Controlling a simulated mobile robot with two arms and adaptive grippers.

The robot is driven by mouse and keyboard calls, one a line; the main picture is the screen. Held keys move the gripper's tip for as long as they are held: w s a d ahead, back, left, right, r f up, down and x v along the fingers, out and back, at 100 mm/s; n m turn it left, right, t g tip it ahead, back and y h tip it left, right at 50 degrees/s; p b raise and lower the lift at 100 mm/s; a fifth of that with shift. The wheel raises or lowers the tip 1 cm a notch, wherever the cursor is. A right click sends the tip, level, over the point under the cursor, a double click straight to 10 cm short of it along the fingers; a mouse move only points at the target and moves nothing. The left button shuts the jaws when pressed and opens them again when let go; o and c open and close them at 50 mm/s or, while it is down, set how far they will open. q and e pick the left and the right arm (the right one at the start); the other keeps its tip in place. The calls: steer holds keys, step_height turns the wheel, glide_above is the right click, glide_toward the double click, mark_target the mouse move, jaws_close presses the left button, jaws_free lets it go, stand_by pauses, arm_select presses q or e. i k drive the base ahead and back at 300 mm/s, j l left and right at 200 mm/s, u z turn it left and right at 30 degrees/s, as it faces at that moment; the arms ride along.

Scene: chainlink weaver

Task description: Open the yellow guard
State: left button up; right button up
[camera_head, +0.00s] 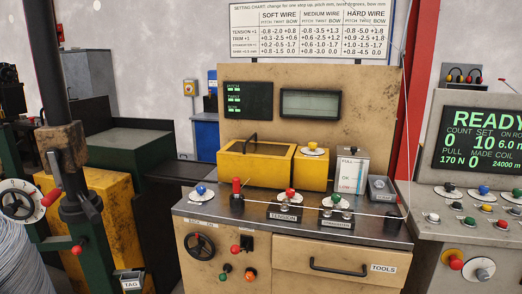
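The yellow guard (254,168) is a box-shaped yellow cover on the machine's worktop, left of centre in the head view. Its top face looks darker, and a thin black handle (250,138) stands up at its upper edge. It appears closed, and I cannot see inside it. A smaller yellow block (311,172) with a yellow knob on a white dial stands just to its right. Neither of my grippers is in view.
In front of the guard are a red-topped lever (237,187), a red tension knob (290,192) and a green knob (338,197). A wire runs across the worktop. A grey gauge box (349,170) stands to the right, and a control console (470,190) reads READY.

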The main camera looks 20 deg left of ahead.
mark_target(269, 165)
steer(key=i+j+z, duration=0.3)
steer(key=i+j, duration=0.45)
steer(key=j, duration=0.15)
